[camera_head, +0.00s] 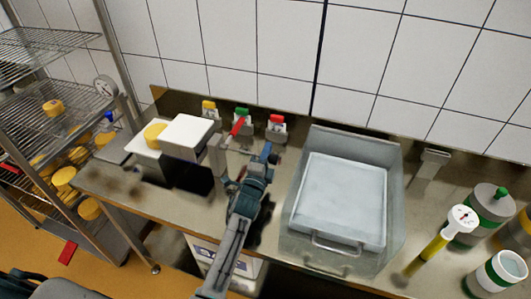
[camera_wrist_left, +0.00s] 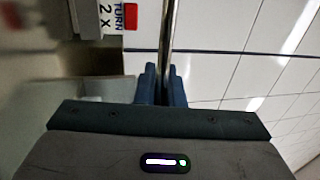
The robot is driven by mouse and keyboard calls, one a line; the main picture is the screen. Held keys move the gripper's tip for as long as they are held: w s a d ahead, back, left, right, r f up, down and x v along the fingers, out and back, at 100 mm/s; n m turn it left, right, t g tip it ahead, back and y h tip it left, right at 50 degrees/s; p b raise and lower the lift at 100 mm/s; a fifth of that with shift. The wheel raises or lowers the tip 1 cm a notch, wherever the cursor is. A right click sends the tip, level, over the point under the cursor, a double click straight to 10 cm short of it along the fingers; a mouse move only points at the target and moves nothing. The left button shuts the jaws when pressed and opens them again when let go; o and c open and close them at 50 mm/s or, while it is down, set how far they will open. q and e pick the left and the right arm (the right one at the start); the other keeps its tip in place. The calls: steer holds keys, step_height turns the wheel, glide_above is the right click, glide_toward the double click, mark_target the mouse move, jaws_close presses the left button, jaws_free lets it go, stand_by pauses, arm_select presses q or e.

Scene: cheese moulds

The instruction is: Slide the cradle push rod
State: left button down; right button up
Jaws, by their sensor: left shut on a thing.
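My left gripper (camera_head: 268,153) reaches over the bench, right of the white block and below the red-topped tag. In the left wrist view its two blue fingers (camera_wrist_left: 162,82) are close together, with a thin grey rod-like strip (camera_wrist_left: 166,25) running up from between them. I take this strip for the push rod; its ends are hidden. A white block (camera_head: 187,136) on a dark base, with a yellow cheese (camera_head: 155,134) beside it, stands to the left and may be the cradle. My right gripper is not in view.
Yellow, green and red tags (camera_head: 277,123) stand along the back; a "TURN 2 x" label (camera_wrist_left: 112,17) shows close by in the wrist view. A grey tray (camera_head: 300,235) holds a white slab. A gauge tool (camera_head: 462,219) and pots are at the right. A wire rack (camera_head: 55,120) is left.

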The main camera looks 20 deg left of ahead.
arm_select(q)
steer(key=shift+d+f, duration=0.2)
steer(key=shift+f, duration=0.1)
steer(key=c, duration=1.8)
jaws_free()
steer(key=shift+c, duration=0.2)
steer(key=o, duration=0.7)
steer(key=shift+d, duration=0.15)
steer(key=shift+d+r, duration=0.25)
steer(key=shift+d, duration=0.5)
steer(key=shift+s+a, duration=0.2)
steer(key=s, duration=0.3)
steer(key=s+f, duration=0.1)
steer(key=s, duration=0.2)
steer(key=s+f, duration=0.1)
steer(key=s, duration=0.3)
steer(key=shift+s+f, duration=0.1)
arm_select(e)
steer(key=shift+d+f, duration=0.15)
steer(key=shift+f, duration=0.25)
